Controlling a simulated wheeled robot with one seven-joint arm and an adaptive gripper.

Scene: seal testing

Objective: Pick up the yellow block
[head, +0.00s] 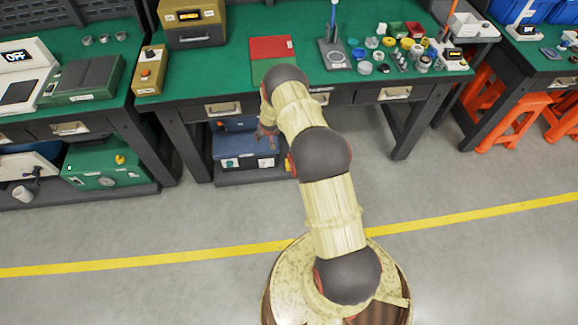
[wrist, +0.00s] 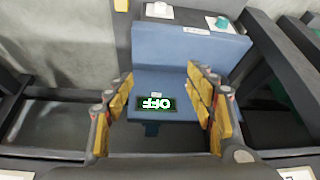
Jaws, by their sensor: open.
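My gripper (wrist: 160,78) is open, with nothing between its yellow-padded fingers in the wrist view. Its fingers point toward a blue machine (wrist: 190,50) with an OFF display. In the head view the gripper (head: 267,134) is small and partly behind my arm, in front of the blue machine (head: 232,146) under the middle bench. I cannot make out a clear loose yellow block. A small yellow piece (wrist: 121,5) is cut off at the top edge of the wrist view, and I cannot tell what it is.
The green-topped bench (head: 225,60) above carries a yellow instrument (head: 190,22), a yellow button box (head: 149,70), a red folder (head: 271,48) and several small containers. Bench legs and a dark low shelf (head: 255,177) surround the blue machine.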

